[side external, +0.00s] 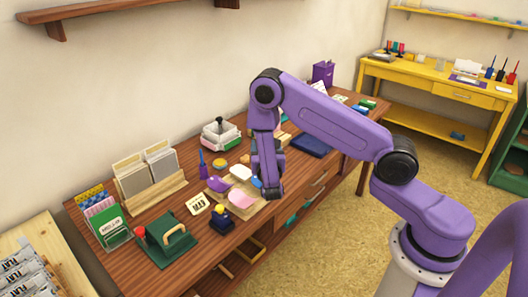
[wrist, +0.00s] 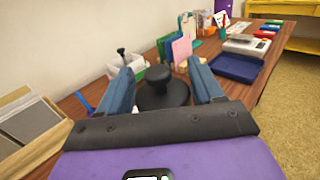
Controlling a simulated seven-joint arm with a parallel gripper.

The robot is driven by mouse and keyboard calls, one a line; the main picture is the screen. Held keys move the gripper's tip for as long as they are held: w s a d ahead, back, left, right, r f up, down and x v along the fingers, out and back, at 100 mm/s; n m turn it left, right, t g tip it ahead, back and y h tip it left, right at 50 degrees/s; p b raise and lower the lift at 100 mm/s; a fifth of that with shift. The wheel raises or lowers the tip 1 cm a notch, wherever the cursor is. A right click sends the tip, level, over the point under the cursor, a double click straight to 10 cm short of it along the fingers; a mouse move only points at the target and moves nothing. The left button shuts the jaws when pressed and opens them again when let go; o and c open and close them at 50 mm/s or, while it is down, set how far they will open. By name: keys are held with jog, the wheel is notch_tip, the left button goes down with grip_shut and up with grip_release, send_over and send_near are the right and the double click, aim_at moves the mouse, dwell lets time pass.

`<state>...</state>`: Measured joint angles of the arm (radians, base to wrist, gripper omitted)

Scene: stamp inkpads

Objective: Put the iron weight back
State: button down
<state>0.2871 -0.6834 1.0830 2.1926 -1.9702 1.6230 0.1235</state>
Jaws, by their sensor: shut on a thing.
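The iron weight (wrist: 165,97) looks like a black round disc with a knob on top in the wrist view. My gripper (wrist: 160,73) has its two blue fingers on either side of the knob, shut on the weight. In the side external view my gripper (side external: 268,186) points down over the wooden table, beside a board with coloured pads. The weight cannot be clearly made out there against the dark end of my gripper. I cannot tell whether its underside touches anything.
A wooden board (side external: 257,213) holds pink, lilac and white pads. A white box with a black knob (side external: 221,136) stands behind. A blue tray (side external: 312,145) lies right.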

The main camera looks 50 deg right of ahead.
jog(key=s+d+f+n+t+y, duration=0.35)
jog(key=s+d+y, duration=0.25)
jog(key=s+d, duration=0.35)
jog(key=shift+n, duration=0.35)
jog(key=shift+w+d+f, duration=0.9)
jog(key=shift+w+f, duration=0.55)
jog(key=shift+w, duration=0.75)
jog(key=shift+w+d+f, duration=0.85)
jog(key=shift+w+f, duration=0.65)
jog(key=shift+w, duration=0.75)
jog(key=shift+w+d+f, duration=0.9)
jog(key=shift+w+f, duration=0.55)
jog(key=shift+w, duration=0.75)
jog(key=shift+w+f, duration=0.2)
jog(key=shift+f, duration=1.55)
jog(key=shift+f, duration=0.15)
jog(key=shift+c, duration=0.8)
grip_release()
jog(key=shift+s+f, duration=0.1)
